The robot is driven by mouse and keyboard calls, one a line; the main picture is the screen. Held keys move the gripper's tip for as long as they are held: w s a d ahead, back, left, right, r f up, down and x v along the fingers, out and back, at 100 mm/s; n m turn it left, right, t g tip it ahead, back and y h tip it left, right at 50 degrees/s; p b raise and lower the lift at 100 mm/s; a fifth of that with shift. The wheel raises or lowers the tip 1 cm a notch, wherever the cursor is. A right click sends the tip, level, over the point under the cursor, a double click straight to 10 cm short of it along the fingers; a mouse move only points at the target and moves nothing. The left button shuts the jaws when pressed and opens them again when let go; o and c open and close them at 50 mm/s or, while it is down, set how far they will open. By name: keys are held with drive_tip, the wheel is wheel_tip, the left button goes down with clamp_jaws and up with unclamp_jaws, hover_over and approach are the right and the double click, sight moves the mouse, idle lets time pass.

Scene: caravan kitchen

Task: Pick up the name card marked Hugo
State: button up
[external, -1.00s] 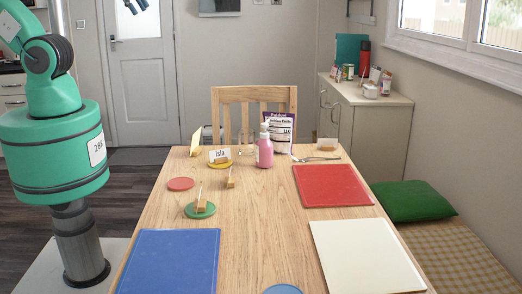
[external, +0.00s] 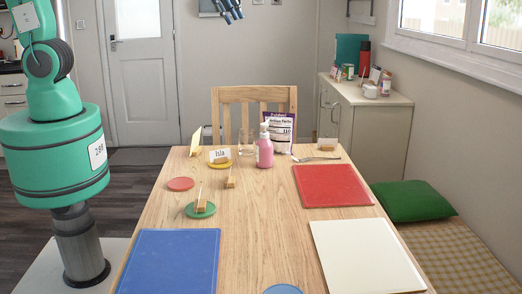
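Several name cards stand in wooden blocks on the table. The only name I can read is on the Isla card (external: 219,156), a white card by the yellow coaster. A pale yellow card (external: 196,139) stands at the back left. One card (external: 230,179) is edge-on near the middle, and another (external: 201,203) is edge-on on the green coaster. A further card (external: 328,144) stands at the back right, its face unreadable. I cannot tell which is Hugo. My gripper (external: 229,13) is high above the table's far end, partly cut off by the top edge, away from all cards.
A pink pump bottle (external: 265,153), a clear glass (external: 245,143), a pouch (external: 281,132) and a fork (external: 316,159) stand or lie at the back. Red (external: 331,185), blue (external: 169,261) and cream (external: 366,255) mats lie flat. A chair (external: 252,97) is behind.

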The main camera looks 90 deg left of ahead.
drive_tip(key=w+a+f, duration=0.4)
drive_tip(key=w+f, duration=0.4)
drive_tip(key=w, duration=0.1)
drive_tip(key=w+a+f, duration=0.3)
drive_tip(key=w+f, duration=0.5)
drive_tip(key=w, duration=0.1)
drive_tip(key=w+a+f, duration=0.2)
drive_tip(key=w+f, duration=0.1)
drive_tip(key=f, duration=0.3)
drive_tip(key=w+a+f+b, duration=0.1)
drive_tip(key=w+a+f, duration=0.1)
drive_tip(key=f, duration=0.5)
drive_tip(key=w+a+f+m, duration=0.1)
drive_tip(key=w+a+f, duration=0.1)
drive_tip(key=w+f, duration=0.3)
drive_tip(key=shift+a+f+g+y+b, duration=0.3)
drive_tip(key=shift+a+f, duration=0.05)
drive_tip(key=shift+f, duration=0.4)
drive_tip(key=shift+b+x, duration=0.7)
drive_tip(key=shift+x, duration=3.55)
drive_tip(key=shift+f, duration=0.15)
